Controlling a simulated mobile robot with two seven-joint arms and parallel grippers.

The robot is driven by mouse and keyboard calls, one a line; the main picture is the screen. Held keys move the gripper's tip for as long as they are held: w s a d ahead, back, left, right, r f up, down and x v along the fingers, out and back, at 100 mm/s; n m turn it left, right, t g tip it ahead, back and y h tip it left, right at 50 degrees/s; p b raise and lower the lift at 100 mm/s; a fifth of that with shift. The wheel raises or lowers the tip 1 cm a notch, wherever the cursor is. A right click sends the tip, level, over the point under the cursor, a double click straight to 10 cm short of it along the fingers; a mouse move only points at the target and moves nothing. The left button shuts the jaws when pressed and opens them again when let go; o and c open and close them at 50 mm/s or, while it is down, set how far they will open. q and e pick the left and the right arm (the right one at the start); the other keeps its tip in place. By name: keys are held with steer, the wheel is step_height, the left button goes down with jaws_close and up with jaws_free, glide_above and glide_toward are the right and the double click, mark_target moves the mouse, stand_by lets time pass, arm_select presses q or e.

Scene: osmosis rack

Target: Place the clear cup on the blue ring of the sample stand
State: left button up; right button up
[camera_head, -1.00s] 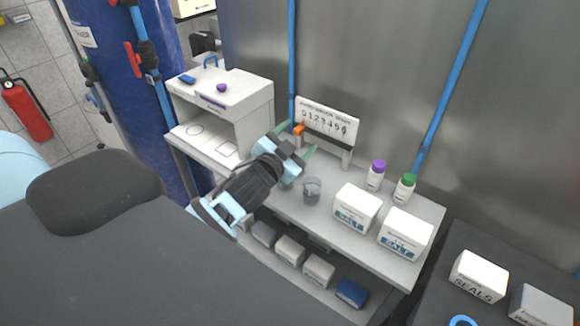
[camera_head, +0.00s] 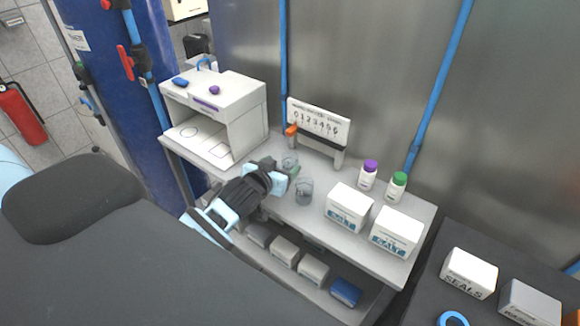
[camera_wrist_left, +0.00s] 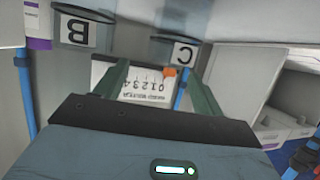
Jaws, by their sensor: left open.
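Two see-through cups stand on the white bench. The farther cup (camera_head: 290,165) is partly hidden by my left gripper (camera_head: 283,174). The nearer, greyer cup (camera_head: 304,192) stands to its right. In the upside-down left wrist view, a cup marked B (camera_wrist_left: 84,14) is at upper left and a cup marked C (camera_wrist_left: 176,44) is beyond my open left fingers (camera_wrist_left: 157,78). The gripper is low beside the farther cup; contact cannot be told. A blue ring (camera_head: 453,319) shows at the bottom edge of the dark table; its stand is cut off. My right gripper is out of view.
A numbered sign (camera_head: 318,121) with an orange part stands behind the cups. A white open-front cabinet (camera_head: 229,99) is left. Two white boxes (camera_head: 348,206) (camera_head: 397,231) and two capped bottles crowd the right. A SEALS box (camera_head: 469,272) is on the dark table.

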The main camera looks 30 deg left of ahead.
mark_target(293, 154)
arm_select(q)
steer(key=shift+x, duration=2.45)
steer(key=shift+a, duration=0.15)
steer(key=c, duration=1.1)
steer(key=shift+r, duration=0.2)
step_height(293, 154, up, 10)
steer(key=shift+f, duration=0.1)
steer(key=shift+c, duration=0.2)
